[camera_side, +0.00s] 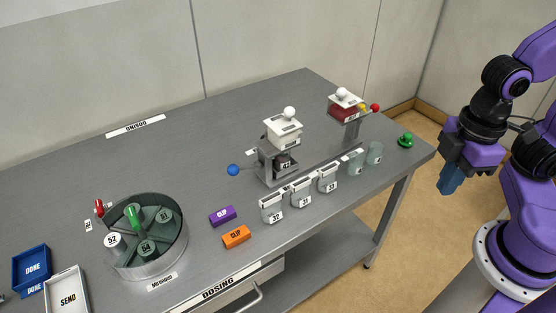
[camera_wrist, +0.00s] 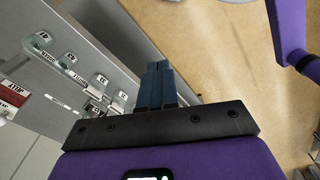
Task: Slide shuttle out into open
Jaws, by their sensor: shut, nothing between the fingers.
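How far the carriage reaches inside is hidden. My gripper (camera_side: 448,188) is at the right, off the table's right edge and well away from the carriage. Its blue fingers point down, together and empty. They also show closed in the wrist view (camera_wrist: 155,85), partly over the floor.
Several glass jars (camera_side: 300,193) line the front of the hood. A second red-and-white unit (camera_side: 344,104) with red and yellow balls stands behind right. A green knob (camera_side: 405,140) is near the table's right corner. A round carousel (camera_side: 180,255), clips (camera_side: 236,237) and trays (camera_side: 66,291) are left.

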